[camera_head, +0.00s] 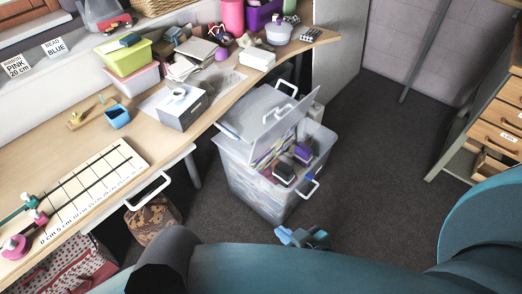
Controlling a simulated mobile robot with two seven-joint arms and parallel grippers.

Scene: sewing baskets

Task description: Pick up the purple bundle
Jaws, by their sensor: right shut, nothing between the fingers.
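A small purple bundle (303,152) sits inside the large clear plastic bin (262,192) on the floor, in its right part among other bundles. It is small in the view, and its lower part is hidden. The bin's lid (262,112) is raised and tilted at the back. My right gripper (302,238) is in front of the bin, low in the picture, apart from it. It is shut and empty. My left gripper does not show.
The long wooden desk (225,95) runs along the left and back, with a ruled board (95,190), a white box (182,108) and stacked green and pink tubs (130,60). A drawer unit (495,115) stands at the right. Dark carpet (375,150) is clear between.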

